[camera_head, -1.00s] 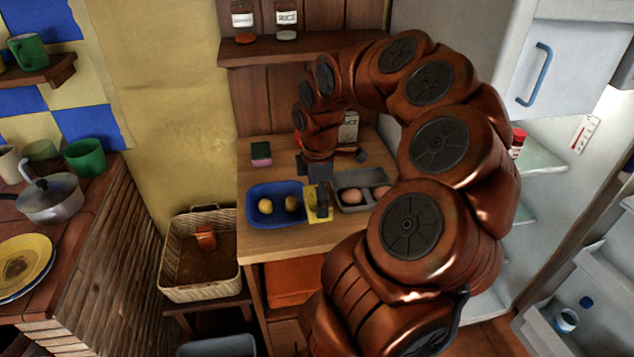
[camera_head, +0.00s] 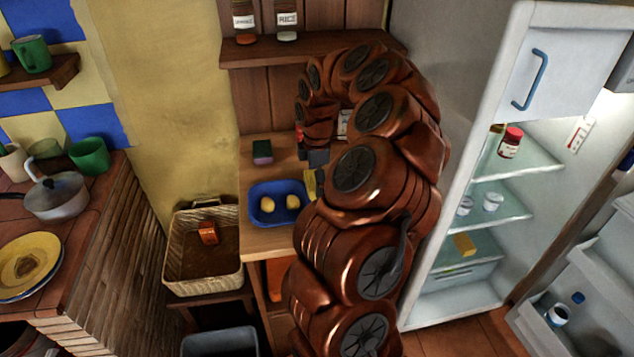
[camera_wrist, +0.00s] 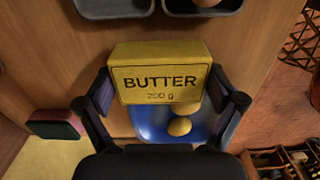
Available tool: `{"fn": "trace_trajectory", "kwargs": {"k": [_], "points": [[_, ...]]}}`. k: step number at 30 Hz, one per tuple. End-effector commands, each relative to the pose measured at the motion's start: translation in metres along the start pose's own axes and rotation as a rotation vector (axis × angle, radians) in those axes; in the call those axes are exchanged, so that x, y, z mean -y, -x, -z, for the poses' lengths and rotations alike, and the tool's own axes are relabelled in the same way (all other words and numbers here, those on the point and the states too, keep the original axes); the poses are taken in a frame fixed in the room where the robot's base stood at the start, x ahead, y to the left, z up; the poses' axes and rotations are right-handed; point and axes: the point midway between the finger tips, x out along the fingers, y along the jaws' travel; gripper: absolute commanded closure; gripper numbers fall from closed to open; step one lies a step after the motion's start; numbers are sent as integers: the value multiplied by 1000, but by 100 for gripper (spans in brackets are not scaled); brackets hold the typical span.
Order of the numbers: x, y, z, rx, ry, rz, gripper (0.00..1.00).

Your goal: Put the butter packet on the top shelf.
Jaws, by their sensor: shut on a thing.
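The yellow butter packet (camera_wrist: 161,72), with its label facing the camera, is held between the two fingers of my gripper (camera_wrist: 163,88) in the wrist view. In the head view only a yellow strip of the packet (camera_head: 310,183) shows below the dark gripper (camera_head: 317,162), above the wooden counter; my arm hides the rest. The open fridge at right has a glass top shelf (camera_head: 540,172) with a red-capped jar (camera_head: 510,143) near its left part. Free glass shows right of that jar.
A blue tray (camera_head: 254,218) with two yellow round items sits on the counter (camera_head: 268,241), near a green-pink sponge (camera_head: 262,152). A wooden wall shelf (camera_head: 300,50) holds two jars. Glasses and a yellow block stand on lower fridge shelves. The open fridge door (camera_head: 590,290) stands at right.

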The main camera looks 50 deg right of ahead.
Motion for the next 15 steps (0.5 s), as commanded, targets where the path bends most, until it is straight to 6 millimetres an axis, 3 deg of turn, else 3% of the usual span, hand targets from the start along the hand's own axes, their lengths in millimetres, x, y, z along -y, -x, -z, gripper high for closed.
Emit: {"fn": "trace_trajectory", "kwargs": {"k": [5,15], "points": [[-1,-16,0,0,-1,-3,50],[-1,-20,-1,0,-1,-4,50]]}}
